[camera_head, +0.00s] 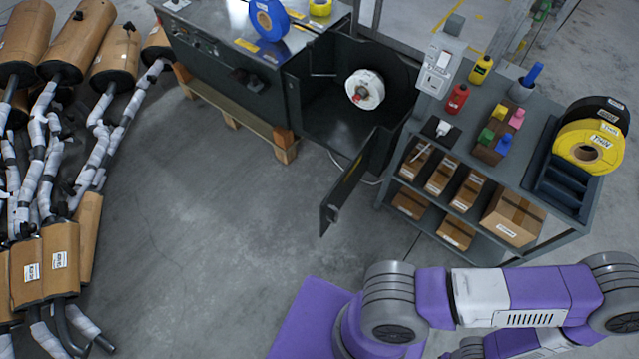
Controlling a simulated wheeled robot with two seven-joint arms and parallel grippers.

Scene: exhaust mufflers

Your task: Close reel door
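The reel door (349,182) is a dark panel hinged on the right side of the reel compartment (325,92). It stands wide open and juts out toward the front, with a small latch on its free edge. A white reel (366,88) with a red centre sits inside the open dark compartment. My arm links in purple, grey and white cross the lower right, well in front of the door and apart from it. Neither of my grippers shows in this view.
A grey shelf cart (530,185) with cardboard boxes, bottles and yellow and black reels stands right of the door. A wooden pallet (236,122) lies under the machine. Wrapped mufflers (75,45) fill the left. Floor in the middle is clear.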

